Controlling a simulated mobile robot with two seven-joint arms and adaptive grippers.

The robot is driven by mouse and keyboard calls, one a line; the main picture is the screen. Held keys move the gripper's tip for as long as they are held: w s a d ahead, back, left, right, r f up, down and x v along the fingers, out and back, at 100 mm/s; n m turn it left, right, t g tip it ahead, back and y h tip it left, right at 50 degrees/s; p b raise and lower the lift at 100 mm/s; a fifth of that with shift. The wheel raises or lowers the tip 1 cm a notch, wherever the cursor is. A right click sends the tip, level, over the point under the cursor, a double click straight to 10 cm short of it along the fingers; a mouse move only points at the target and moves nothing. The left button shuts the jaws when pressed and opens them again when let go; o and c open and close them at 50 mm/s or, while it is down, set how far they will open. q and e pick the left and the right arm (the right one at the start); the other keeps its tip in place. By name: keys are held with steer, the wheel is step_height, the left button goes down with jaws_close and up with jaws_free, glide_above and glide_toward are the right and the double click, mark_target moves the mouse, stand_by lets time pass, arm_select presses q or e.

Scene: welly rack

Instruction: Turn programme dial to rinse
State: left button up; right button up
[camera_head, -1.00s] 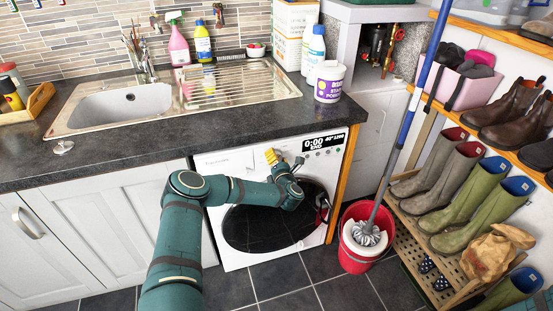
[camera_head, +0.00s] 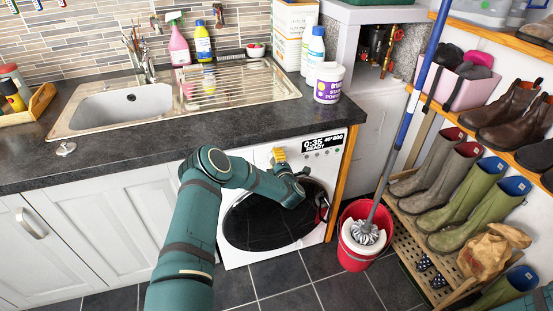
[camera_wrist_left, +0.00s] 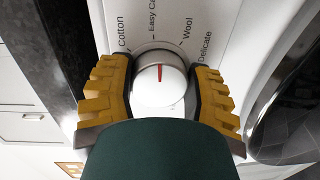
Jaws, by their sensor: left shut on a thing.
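The washing machine (camera_head: 238,163) stands under the worktop, with its round dark door (camera_head: 262,222) closed. Its programme dial (camera_wrist_left: 155,92) is a white knob with a red pointer line. In the left wrist view the line points up, between the labels "Easy Ca..." and "Wool". "Cotton" and "Delicate" also show; I see no readable rinse label. My left gripper (camera_head: 280,157) is shut on the dial, its yellow fingers at the knob's two sides. In the head view the gripper hides the dial. The display (camera_head: 322,143) seems to read 0:35 and READY. My right gripper is out of view.
A red bucket (camera_head: 352,256) with a mop (camera_head: 405,115) stands right of the machine. The boot rack (camera_head: 425,262) is further right. A sink (camera_head: 130,103) and a white tub (camera_head: 328,84) are on the worktop (camera_head: 120,155) above. Dark floor tiles lie clear in front.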

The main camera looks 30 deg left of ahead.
arm_select(q)
steer(key=m, duration=0.3)
steer(key=shift+r+m, duration=0.1)
steer(key=shift+m, duration=0.2)
steer(key=m, duration=0.4)
steer(key=shift+g, duration=0.4)
steer(key=m+y+b, duration=0.1)
steer(key=m, duration=0.6)
steer(key=shift+f+m+g+b, duration=0.2)
steer(key=shift+m+g+b, duration=0.1)
steer(key=shift+m+b, duration=0.1)
steer(key=m, duration=0.3)
steer(key=shift+s, duration=0.1)
steer(key=m+y, duration=0.1)
steer(key=m, duration=0.2)
steer(key=shift+a+m, duration=0.1)
steer(key=shift+m, duration=0.3)
steer(key=m, duration=0.3)
steer(key=shift+s, duration=0.1)
steer(key=shift+s+m, duration=0.1)
steer(key=shift+m, duration=2)
steer(key=shift+a, duration=0.1)
